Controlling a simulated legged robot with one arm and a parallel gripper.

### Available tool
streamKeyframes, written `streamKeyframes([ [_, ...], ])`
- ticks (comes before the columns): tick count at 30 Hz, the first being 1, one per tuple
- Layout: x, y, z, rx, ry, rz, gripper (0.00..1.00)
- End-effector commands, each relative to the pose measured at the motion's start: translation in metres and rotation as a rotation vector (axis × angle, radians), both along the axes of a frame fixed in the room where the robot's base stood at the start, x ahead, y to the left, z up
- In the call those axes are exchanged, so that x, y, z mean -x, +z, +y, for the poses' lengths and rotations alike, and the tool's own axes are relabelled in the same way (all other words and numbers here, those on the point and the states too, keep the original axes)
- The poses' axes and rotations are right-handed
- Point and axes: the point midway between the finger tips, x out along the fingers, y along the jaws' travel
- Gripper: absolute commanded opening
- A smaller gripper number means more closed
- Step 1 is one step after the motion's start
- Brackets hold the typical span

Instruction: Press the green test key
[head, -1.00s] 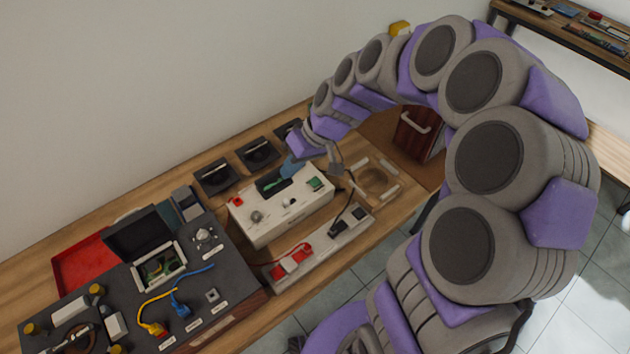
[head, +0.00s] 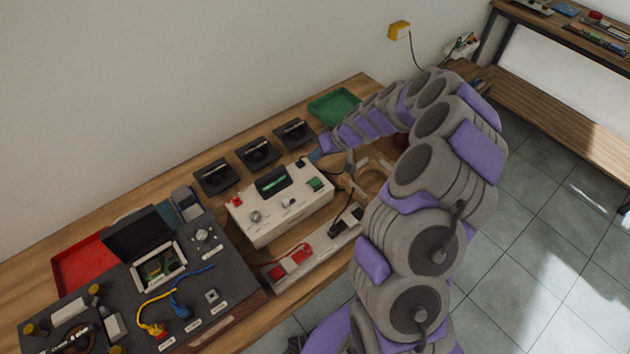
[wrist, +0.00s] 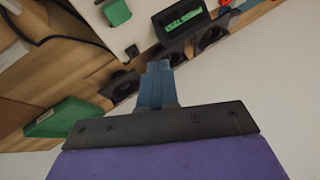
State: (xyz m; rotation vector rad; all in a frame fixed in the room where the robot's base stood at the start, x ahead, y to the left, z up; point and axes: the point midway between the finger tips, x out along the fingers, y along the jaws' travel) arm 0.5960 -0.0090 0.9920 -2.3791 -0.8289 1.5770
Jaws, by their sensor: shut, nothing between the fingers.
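The green test key (head: 316,184) is a small green block on the right part of the white instrument box (head: 258,229). The key also shows at the top of the wrist view (wrist: 116,12), left of my fingers. My gripper (head: 314,157) is behind the box's back right corner in the head view, apart from the key. Its blue fingers (wrist: 157,75) are together in the wrist view, with nothing between them. The box has a dark screen with a green readout (head: 272,182), also in the wrist view (wrist: 182,22). The key's pressing face is seen only small.
Several black stands (head: 256,153) line the back of the bench. A green tray (head: 334,106) lies behind my gripper. A dark test panel (head: 225,265) with cables stands left.

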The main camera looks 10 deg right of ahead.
Motion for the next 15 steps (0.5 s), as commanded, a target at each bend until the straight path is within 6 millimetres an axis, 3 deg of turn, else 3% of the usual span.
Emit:
streamKeyframes([
  [8, 0.000, -0.001, 0.000, -0.001, 0.000, 0.000, 0.00],
  [15, 0.000, -0.021, 0.001, -0.001, -0.001, 0.002, 0.00],
])
